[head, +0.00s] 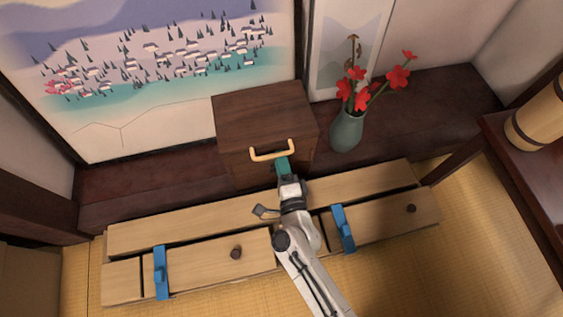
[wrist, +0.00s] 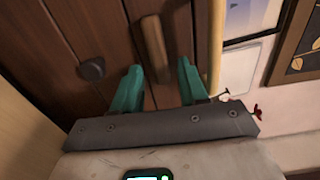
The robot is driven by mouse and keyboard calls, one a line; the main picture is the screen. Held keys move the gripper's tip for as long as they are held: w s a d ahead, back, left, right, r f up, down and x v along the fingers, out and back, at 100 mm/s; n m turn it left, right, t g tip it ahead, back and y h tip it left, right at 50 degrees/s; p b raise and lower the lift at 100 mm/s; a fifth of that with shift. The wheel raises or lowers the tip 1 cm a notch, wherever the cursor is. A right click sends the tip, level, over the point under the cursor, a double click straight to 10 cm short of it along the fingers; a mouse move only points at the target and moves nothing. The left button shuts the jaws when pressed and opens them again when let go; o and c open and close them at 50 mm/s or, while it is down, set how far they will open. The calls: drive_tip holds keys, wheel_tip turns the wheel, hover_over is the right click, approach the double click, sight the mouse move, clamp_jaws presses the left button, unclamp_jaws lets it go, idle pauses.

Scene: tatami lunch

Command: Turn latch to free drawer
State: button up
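A dark wooden cabinet (head: 262,112) with a pale yellow bar handle (head: 271,152) on its front stands against the back wall. In the wrist view a short brown wooden bar, likely the latch (wrist: 153,42), lies on the dark plank front. The yellow handle (wrist: 216,40) is to its right and a dark round knob (wrist: 92,68) to its left. My gripper (head: 282,163) is at the cabinet front, just below the handle, and hides part of it. In the wrist view my gripper (wrist: 160,68) has its teal fingers apart, with the bar's lower end between them in the picture. Contact cannot be told.
A low pale wooden bench (head: 180,225) lies below, with blue pieces (head: 160,272) and dark knobs (head: 236,253) on its front. A green vase (head: 346,130) with red flowers stands right of the cabinet. A dark table (head: 530,150) is at the right edge.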

drive_tip(key=p+v, duration=0.1)
drive_tip(key=v, duration=0.9)
drive_tip(key=shift+s+p, duration=0.4)
drive_tip(key=shift+w+r, duration=0.1)
drive_tip(key=shift+r, duration=0.05)
